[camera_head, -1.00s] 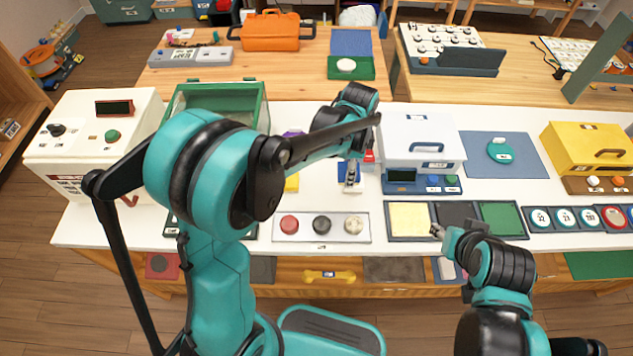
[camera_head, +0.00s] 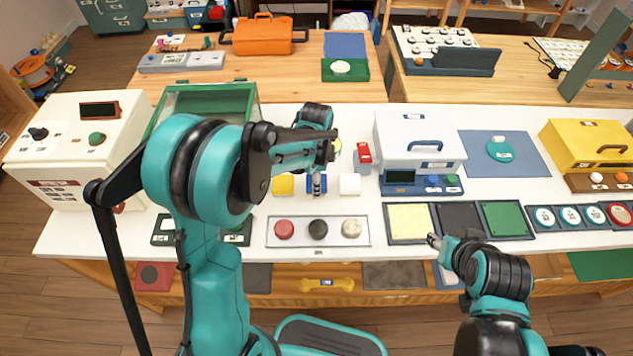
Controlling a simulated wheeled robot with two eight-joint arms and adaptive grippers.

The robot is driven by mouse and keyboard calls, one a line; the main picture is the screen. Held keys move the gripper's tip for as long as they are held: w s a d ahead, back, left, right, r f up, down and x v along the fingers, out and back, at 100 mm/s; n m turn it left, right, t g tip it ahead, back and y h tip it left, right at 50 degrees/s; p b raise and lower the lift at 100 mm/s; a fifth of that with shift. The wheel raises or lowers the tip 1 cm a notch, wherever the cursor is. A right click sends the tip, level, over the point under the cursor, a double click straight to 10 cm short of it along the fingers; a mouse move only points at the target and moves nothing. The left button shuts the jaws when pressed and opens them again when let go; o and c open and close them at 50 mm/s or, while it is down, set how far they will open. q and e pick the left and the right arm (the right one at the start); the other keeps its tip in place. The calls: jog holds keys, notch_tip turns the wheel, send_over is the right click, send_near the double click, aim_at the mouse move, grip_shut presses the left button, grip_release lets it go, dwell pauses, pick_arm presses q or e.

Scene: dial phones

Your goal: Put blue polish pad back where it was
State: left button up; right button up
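The blue polish pad (camera_head: 310,188) shows as a small blue block between a yellow block (camera_head: 283,185) and a white block (camera_head: 350,184) on the white table. My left gripper (camera_head: 317,187) points down in front of it and appears shut on it; the fingers hide its middle. I cannot tell whether the pad touches the table. My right gripper (camera_head: 433,240) is low at the table's front edge, by the yellow square panel (camera_head: 409,218); its fingers are too small to read.
A tray with red, black and pale round pads (camera_head: 318,231) lies in front of the blocks. A white case (camera_head: 420,143) and a red object (camera_head: 363,156) stand to the right. A green-framed glass box (camera_head: 208,101) stands behind my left arm.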

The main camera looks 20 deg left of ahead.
pick_arm(q)
jog(key=shift+f, duration=0.15)
jog(key=o, duration=1.6)
jog(key=shift+c, duration=0.2)
